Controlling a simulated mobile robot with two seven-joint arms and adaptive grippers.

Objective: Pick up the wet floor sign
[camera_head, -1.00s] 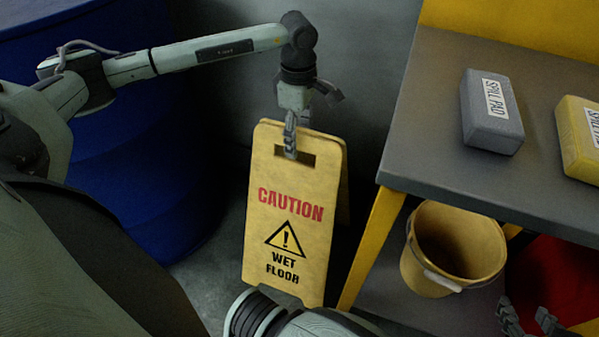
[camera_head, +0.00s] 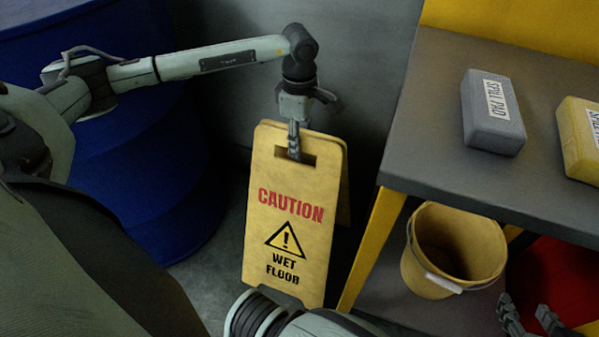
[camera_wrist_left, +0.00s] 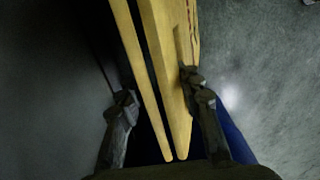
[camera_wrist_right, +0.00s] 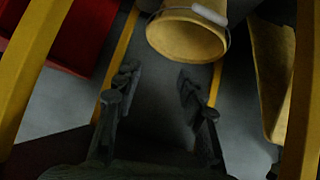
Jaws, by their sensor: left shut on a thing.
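The yellow wet floor sign (camera_head: 262,240) stands upright on the grey floor, its two panels close together at the top and a slot near its top edge. It also shows end-on in the left wrist view (camera_wrist_left: 150,75). My left gripper (camera_head: 305,130) is at the sign's top, shut on it, with one finger at the slot of the front panel. In the left wrist view its fingers (camera_wrist_left: 158,105) lie on either side of the panels; the far finger's contact is unclear. My right gripper (camera_wrist_right: 158,95) is open and empty, low at the right of the head view.
A blue drum (camera_head: 150,190) stands left of the sign. A grey-topped table (camera_head: 430,150) with yellow legs is on the right, holding a grey spill pad (camera_head: 490,125) and a yellow one (camera_head: 575,145). A yellow bucket (camera_head: 420,270) and a red object (camera_head: 560,270) are below.

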